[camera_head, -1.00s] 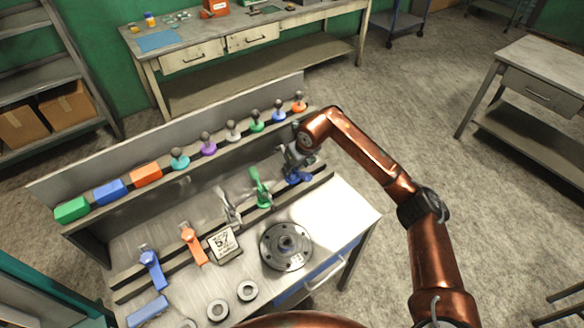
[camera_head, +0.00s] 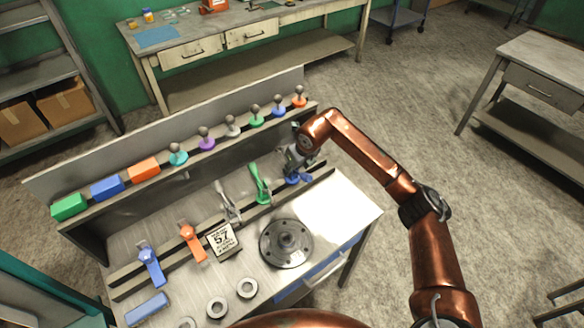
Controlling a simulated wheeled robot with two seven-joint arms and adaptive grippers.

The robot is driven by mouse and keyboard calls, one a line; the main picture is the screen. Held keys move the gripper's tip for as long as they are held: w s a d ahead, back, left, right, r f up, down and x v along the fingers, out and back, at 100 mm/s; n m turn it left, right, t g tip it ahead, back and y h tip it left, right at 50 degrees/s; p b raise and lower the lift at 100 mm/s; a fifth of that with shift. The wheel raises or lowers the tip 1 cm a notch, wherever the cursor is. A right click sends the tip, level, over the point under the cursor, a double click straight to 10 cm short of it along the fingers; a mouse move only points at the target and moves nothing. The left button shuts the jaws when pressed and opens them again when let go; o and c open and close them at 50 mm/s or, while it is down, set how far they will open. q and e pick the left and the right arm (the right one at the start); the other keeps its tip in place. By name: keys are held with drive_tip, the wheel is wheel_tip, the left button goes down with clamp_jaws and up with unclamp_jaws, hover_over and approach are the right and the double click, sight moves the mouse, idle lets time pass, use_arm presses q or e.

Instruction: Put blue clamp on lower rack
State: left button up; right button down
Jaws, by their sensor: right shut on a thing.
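A blue clamp (camera_head: 299,179) is at the right end of the lower rack (camera_head: 203,242), beside the green clamp (camera_head: 260,184). My right gripper (camera_head: 296,162) is right above it and shut on it. The gripper covers the clamp's upper part. I cannot tell whether the clamp rests on the rack or hangs just over it. Another blue clamp (camera_head: 150,264) stands at the left end of the same rack. My left gripper is not in view.
The lower rack also holds a grey clamp (camera_head: 227,203) and an orange clamp (camera_head: 192,241). The upper rack (camera_head: 217,137) carries coloured blocks and several knobbed pieces. A round flanged part (camera_head: 286,243), a "57" sign (camera_head: 222,239), rings and a blue block (camera_head: 147,309) are on the bench.

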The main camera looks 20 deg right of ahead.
drive_tip(key=shift+f+b, duration=0.4)
drive_tip(key=shift+f, duration=0.4)
drive_tip(key=c, duration=2)
unclamp_jaws()
drive_tip(key=shift+o, duration=0.2)
drive_tip(key=shift+r+p, duration=2.15)
drive_tip(key=shift+r, duration=1.65)
drive_tip(key=shift+o, duration=0.4)
drive_tip(key=o, duration=0.5)
